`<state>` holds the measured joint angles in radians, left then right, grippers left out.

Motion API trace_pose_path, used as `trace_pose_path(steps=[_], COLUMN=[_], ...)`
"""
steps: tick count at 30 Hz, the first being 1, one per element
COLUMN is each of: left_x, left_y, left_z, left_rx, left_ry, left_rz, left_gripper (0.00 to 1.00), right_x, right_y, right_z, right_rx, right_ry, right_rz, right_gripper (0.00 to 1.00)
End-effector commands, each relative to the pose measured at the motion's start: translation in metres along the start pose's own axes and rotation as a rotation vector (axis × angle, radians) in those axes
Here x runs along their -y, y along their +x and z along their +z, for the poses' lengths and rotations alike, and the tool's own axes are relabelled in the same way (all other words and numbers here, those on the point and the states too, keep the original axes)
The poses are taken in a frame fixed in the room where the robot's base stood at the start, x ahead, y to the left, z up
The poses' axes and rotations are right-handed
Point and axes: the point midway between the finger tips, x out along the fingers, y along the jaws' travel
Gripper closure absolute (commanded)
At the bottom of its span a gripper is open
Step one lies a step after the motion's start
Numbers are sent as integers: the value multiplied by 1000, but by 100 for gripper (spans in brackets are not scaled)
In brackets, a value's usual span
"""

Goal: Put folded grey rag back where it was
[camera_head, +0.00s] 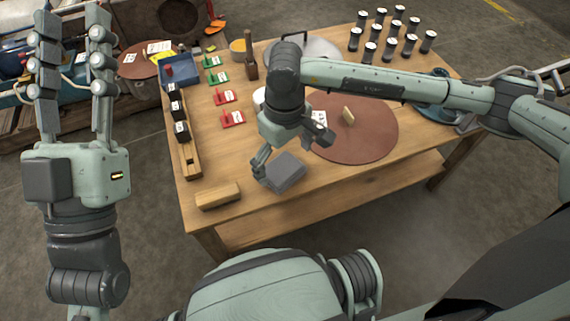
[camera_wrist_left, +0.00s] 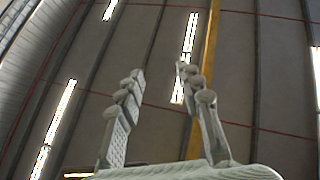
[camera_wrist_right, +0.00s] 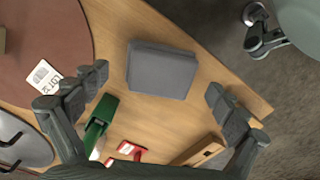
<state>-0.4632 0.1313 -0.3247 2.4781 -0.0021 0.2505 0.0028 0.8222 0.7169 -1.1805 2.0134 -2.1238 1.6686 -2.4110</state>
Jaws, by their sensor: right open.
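The folded grey rag (camera_head: 285,173) lies flat on the wooden table (camera_head: 245,225), near its front edge and left of the round brown mat (camera_head: 370,145). It also shows in the right wrist view (camera_wrist_right: 160,70). My right gripper (camera_head: 290,152) is open above the rag, its fingers on either side of it in the picture. In the right wrist view nothing is between the fingertips. My left gripper (camera_head: 72,18) is raised at the left, pointing up, with its fingers apart and empty. It also shows in the left wrist view (camera_wrist_left: 155,75).
A wooden block (camera_head: 218,194) lies at the table's front left corner. A wooden rail (camera_head: 190,160) with black pieces runs along the left side. Red and green tagged items (camera_head: 232,119) sit beyond the rag. Several black cylinders (camera_head: 391,50) stand at the back right.

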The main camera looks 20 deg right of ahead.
Motion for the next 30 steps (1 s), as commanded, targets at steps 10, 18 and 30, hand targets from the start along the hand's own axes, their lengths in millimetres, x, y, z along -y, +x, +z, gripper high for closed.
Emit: trace_pose_path(steps=[10,18,30], left_x=[-3,-3,-4], left_y=[-1,-2,-2], left_z=[19,24,24], left_rx=[124,155,155], left_ry=[-6,-8,-8], left_rz=[3,4,4], left_gripper=[64,64,64], right_x=[0,0,0], right_y=[-74,-93,-93], right_z=[-1,0,0], right_rx=[-3,1,1], right_ry=[-1,-1,0], right_rz=[1,0,0], right_gripper=[3,3,3])
